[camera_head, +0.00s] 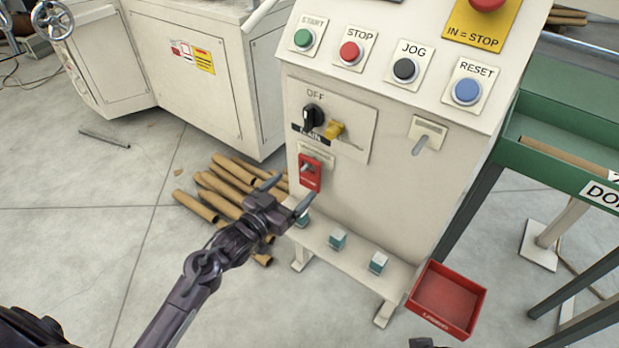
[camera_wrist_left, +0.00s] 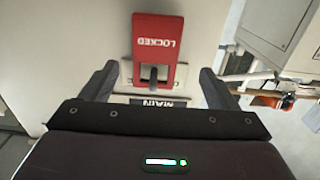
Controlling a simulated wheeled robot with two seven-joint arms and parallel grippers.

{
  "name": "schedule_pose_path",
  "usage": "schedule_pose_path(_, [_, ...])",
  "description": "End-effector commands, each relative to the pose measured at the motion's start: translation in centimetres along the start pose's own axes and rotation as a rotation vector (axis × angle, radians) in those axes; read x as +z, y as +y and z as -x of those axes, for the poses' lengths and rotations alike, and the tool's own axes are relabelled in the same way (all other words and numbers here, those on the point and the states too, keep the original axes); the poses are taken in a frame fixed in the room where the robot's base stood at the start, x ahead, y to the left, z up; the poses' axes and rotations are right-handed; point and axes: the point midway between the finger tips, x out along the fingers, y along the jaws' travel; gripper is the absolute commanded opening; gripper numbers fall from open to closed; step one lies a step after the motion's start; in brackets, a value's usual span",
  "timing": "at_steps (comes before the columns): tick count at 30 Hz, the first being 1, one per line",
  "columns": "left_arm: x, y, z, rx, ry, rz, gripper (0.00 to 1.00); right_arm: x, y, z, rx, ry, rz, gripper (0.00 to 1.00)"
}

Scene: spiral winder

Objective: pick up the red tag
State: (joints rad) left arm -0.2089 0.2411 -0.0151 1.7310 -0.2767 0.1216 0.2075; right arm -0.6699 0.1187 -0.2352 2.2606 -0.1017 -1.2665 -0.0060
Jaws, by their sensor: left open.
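The red tag (camera_head: 309,172) hangs upright on a small holder on the front of the cream control cabinet, below the OFF/MAIN switch plate. In the left wrist view the red tag (camera_wrist_left: 157,38) reads LOCKED upside down, with a dark peg at its slot. My left gripper (camera_head: 287,194) is open and empty, just in front of and slightly below the tag. In the wrist view its two dark fingers (camera_wrist_left: 157,84) stand apart on either side of the tag's line, and the tag appears beyond them. I see no contact.
A black rotary switch (camera_head: 313,117) and yellow part (camera_head: 335,130) sit above the tag. A ledge with several teal blocks (camera_head: 338,239) juts out below. A red tray (camera_head: 447,298) is at the lower right. Cardboard tubes (camera_head: 218,190) lie on the floor behind my gripper.

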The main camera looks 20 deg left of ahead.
Motion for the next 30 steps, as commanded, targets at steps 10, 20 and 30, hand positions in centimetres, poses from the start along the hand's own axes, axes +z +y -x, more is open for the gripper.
schedule_pose_path(10, [0.4, 0.6, -4.4, -0.001, 0.000, 0.000, 0.82, -0.8, -1.0, -0.7, -0.019, 0.073, 0.019, 0.36])
schedule_pose_path(20, [0.4, 0.6, -4.6, -0.001, -0.001, 0.000, 0.71, -0.9, -1.0, -0.6, -0.019, 0.079, 0.020, 0.36])
schedule_pose_path(30, [0.4, 0.6, -4.6, -0.001, -0.001, 0.000, 0.33, -0.9, -1.0, -0.6, -0.019, 0.078, 0.020, 0.36])
